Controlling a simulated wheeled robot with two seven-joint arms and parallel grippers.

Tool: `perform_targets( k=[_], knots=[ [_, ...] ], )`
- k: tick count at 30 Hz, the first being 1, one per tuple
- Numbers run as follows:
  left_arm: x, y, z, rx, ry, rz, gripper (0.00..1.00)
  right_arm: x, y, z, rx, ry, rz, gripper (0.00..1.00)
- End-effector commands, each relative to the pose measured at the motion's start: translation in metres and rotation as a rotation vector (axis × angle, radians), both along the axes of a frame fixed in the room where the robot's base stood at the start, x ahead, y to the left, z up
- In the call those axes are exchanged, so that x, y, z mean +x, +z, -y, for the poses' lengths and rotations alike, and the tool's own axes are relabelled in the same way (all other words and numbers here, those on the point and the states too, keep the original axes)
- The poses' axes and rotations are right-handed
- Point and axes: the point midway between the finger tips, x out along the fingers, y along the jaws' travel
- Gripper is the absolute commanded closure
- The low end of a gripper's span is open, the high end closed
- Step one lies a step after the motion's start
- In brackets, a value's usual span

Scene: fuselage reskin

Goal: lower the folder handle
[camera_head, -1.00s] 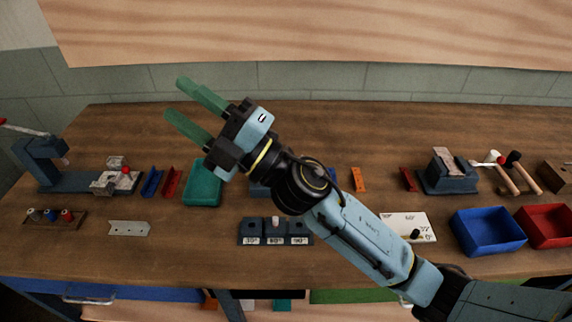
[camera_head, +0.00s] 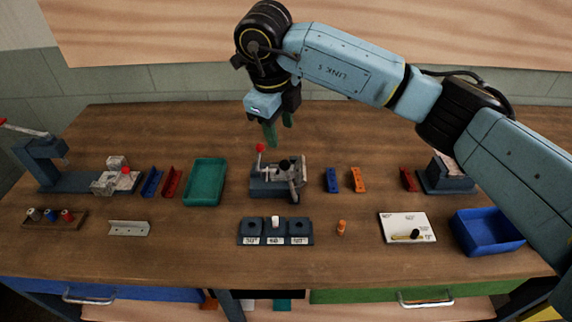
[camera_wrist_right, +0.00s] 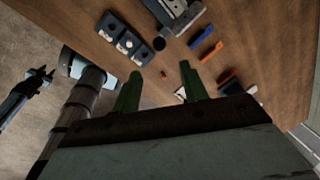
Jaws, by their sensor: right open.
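The folder (camera_head: 262,188) looks to be the dark blue-grey bench device at the middle of the table. Its handle (camera_head: 260,149) has a red ball and stands up at its left; a second lever with a black knob lies over its right part. My right gripper (camera_head: 278,132) hangs just above and behind the folder, green fingers down, apart and empty, not visibly touching the handle. In the right wrist view, the gripper (camera_wrist_right: 162,88) shows nothing between its fingers. A dark jointed shape at that view's left edge may be my left arm; its jaw state is unclear.
A green tray (camera_head: 204,205) stands left of the folder. A blue bin (camera_head: 487,249) is at the right, partly near my arm.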

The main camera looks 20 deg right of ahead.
Motion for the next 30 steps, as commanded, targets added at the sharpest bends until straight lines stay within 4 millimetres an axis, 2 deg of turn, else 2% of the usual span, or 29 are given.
perform_targets(
  k=[5,12,18,24,30],
  knots=[
    [0.000,0.003,0.000,0.000,0.000,0.000,0.64,0.002,-0.025,0.005,-0.005,-0.003,-0.006,0.56],
    [0.000,0.008,0.000,0.000,-0.001,0.000,0.64,0.009,-0.075,0.011,-0.002,-0.001,-0.006,0.56],
    [0.000,0.011,0.000,0.000,-0.001,0.000,0.64,0.013,-0.109,0.016,-0.001,0.000,-0.006,0.56],
    [0.000,0.011,0.000,0.000,-0.001,0.000,0.64,0.016,-0.126,0.017,0.001,0.002,-0.004,0.56],
    [0.000,0.011,0.000,0.000,-0.001,0.000,0.64,0.017,-0.129,0.018,0.000,0.003,-0.003,0.56]
  ],
)
